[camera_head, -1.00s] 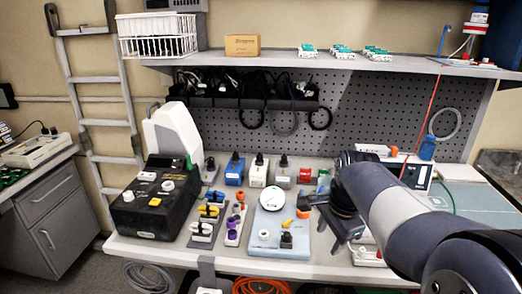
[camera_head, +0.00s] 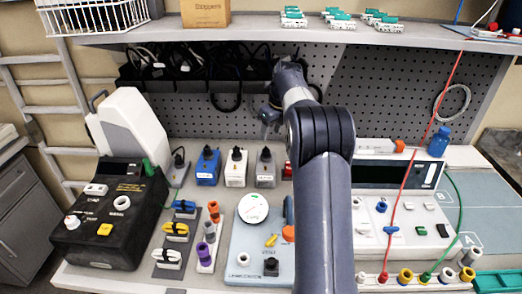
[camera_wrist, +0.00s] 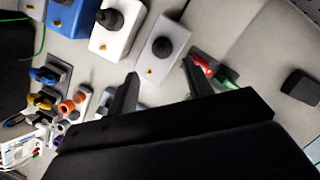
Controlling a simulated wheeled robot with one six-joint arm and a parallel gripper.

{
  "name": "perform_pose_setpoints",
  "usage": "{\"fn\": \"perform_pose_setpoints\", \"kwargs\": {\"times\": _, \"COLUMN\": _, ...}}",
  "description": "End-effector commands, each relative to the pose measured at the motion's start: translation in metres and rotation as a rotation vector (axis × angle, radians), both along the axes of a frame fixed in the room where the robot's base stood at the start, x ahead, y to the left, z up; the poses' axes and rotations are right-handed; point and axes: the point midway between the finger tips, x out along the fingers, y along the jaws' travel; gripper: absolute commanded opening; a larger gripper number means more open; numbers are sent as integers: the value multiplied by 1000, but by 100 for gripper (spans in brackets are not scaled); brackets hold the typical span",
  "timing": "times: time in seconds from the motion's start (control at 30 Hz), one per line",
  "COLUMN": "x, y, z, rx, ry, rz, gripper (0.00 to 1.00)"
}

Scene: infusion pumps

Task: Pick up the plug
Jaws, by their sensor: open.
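My gripper (camera_head: 268,120) is raised in front of the pegboard, above the back of the bench. In the wrist view its two dark fingers (camera_wrist: 160,85) stand apart, with nothing seen between them. Black plug-like tops sit on a blue box (camera_head: 207,168), a white box (camera_head: 236,170) and a grey box (camera_head: 265,170). In the wrist view the grey box (camera_wrist: 160,50) lies just beyond the fingers, apart from them. Yellow, blue and white plug-like pieces (camera_head: 175,230) sit on a grey strip at left centre. I cannot tell which piece is the plug.
A black device (camera_head: 110,215) stands at the left and a light-blue board with a round dial (camera_head: 253,208) at the centre. Red and green pieces (camera_wrist: 205,66) lie by the right finger. A shelf (camera_head: 300,33) overhangs the back. A red cord (camera_head: 428,130) hangs at the right.

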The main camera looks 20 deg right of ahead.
Motion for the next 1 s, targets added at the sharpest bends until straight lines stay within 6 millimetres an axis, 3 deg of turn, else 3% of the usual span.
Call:
{"fn": "perform_pose_setpoints", "kwargs": {"times": 0.1, "x": 4, "y": 3, "z": -21, "rx": 1, "ry": 5, "rz": 3, "gripper": 49}}
{"fn": "perform_pose_setpoints", "kwargs": {"times": 0.37, "x": 10, "y": 5, "z": -42, "rx": -1, "ry": 2, "rz": 3, "gripper": 49}}
{"fn": "perform_pose_setpoints", "kwargs": {"times": 0.63, "x": 18, "y": 6, "z": -80, "rx": 0, "ry": 3, "rz": 4, "gripper": 49}}
{"fn": "perform_pose_setpoints", "kwargs": {"times": 1.0, "x": 21, "y": 7, "z": -89, "rx": -1, "ry": 1, "rz": 4, "gripper": 46}}
